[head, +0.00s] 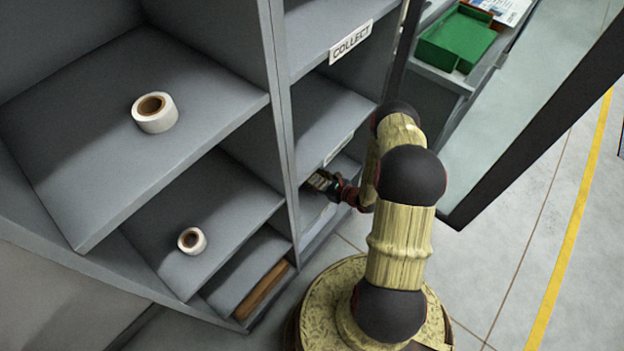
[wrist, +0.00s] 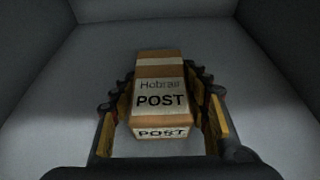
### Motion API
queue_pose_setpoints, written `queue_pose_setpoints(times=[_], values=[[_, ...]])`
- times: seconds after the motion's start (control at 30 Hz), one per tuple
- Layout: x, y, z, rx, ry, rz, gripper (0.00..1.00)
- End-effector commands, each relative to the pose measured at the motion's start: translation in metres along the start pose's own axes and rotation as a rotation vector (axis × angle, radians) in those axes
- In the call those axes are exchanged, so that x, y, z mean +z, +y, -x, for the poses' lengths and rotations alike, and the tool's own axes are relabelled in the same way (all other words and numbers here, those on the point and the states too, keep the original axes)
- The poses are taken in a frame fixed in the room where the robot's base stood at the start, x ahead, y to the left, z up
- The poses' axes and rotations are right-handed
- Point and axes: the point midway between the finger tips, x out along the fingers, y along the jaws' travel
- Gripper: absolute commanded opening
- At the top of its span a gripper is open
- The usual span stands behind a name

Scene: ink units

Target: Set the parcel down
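The parcel (wrist: 160,87) is a brown box with pale bands and "Hobras POST" lettering, in the middle of the wrist view. It lies inside a grey compartment. My gripper (wrist: 163,100) has one finger along each side of it. The fingers are close to the parcel's sides, but I cannot tell whether both pads touch it. The parcel's underside is hidden, so its contact with the floor is unclear. In the head view my gripper (head: 326,183) reaches into a low compartment in the right column of the shelf unit.
The grey shelf unit (head: 283,150) has a "COLLECT" label (head: 350,42) on an upper right shelf. Two tape rolls (head: 154,113) (head: 192,241) stand on left shelves. A brown item (head: 263,289) lies low down. A green tray (head: 456,40) stands at the back. Compartment walls surround the parcel.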

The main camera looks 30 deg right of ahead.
Motion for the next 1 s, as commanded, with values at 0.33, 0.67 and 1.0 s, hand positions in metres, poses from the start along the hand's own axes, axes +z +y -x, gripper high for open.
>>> queue_pose_setpoints(times=[0.33,0.67,1.0], values=[[0.001,0.000,0.000,0.000,0.000,0.000,0.63],[0.005,0.000,0.002,0.000,0.000,0.000,0.63],[0.006,-0.002,0.067,-0.005,0.000,-0.003,0.63]])
